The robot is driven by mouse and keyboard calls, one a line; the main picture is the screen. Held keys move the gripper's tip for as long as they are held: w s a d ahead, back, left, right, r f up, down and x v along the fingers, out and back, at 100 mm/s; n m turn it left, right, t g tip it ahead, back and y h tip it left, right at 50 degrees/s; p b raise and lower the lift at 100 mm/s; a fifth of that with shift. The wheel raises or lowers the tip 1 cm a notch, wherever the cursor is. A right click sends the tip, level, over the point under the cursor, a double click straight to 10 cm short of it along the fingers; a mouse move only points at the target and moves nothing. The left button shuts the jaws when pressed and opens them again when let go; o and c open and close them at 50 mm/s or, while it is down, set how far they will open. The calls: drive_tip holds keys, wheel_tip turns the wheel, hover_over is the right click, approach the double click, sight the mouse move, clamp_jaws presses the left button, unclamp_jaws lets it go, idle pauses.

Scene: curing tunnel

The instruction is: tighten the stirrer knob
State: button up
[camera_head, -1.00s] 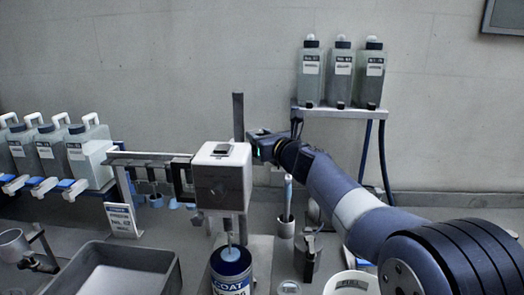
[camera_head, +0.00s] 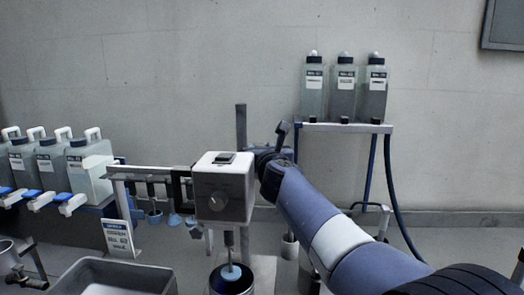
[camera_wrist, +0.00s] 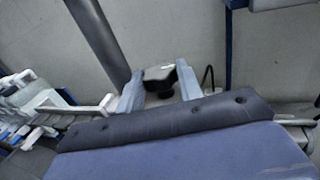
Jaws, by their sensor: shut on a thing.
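The stirrer is a white box-shaped head (camera_head: 222,187) on a dark upright post (camera_head: 241,125), with a round dial on its front. Its shaft runs down into an open can (camera_head: 228,280) below. In the wrist view a black knob (camera_wrist: 160,74) sits between the two pale fingers of my gripper (camera_wrist: 160,88), close to the dark post (camera_wrist: 98,38). The fingers are shut on this knob.
Several grey jugs (camera_head: 90,165) stand at left. Three bottles (camera_head: 343,90) stand on a raised shelf (camera_head: 335,126) at right, with a hose hanging below. A grey tray (camera_head: 110,277) and a label sign (camera_head: 117,236) stand in front at left.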

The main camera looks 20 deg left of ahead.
drive_tip(key=shift+f, duration=0.1)
drive_tip(key=o, duration=1)
